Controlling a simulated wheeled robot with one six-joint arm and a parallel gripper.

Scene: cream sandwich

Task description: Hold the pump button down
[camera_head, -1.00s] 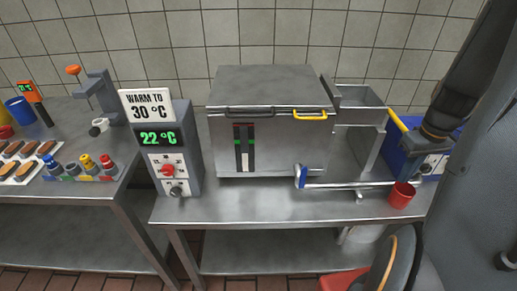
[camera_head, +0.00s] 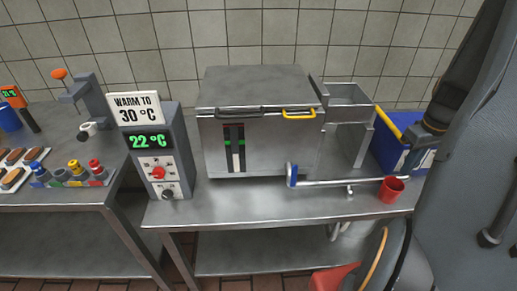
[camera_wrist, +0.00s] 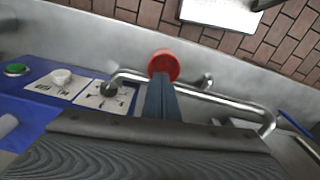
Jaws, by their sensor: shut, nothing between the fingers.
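The blue unit (camera_head: 388,150) also stands at the right end of the steel table in the head view, partly behind my arm. My gripper (camera_wrist: 160,80) is shut and empty, its dark blue fingers pointing toward a red cup (camera_wrist: 163,65). The green button is well left of the fingers, apart from them.
A metal pipe (camera_wrist: 215,97) with a blue lever (camera_head: 291,175) runs past the red cup (camera_head: 391,190). A steel tank (camera_head: 260,145) and a control box reading 22 °C (camera_head: 150,140) stand left. The table's front middle (camera_head: 240,205) is clear.

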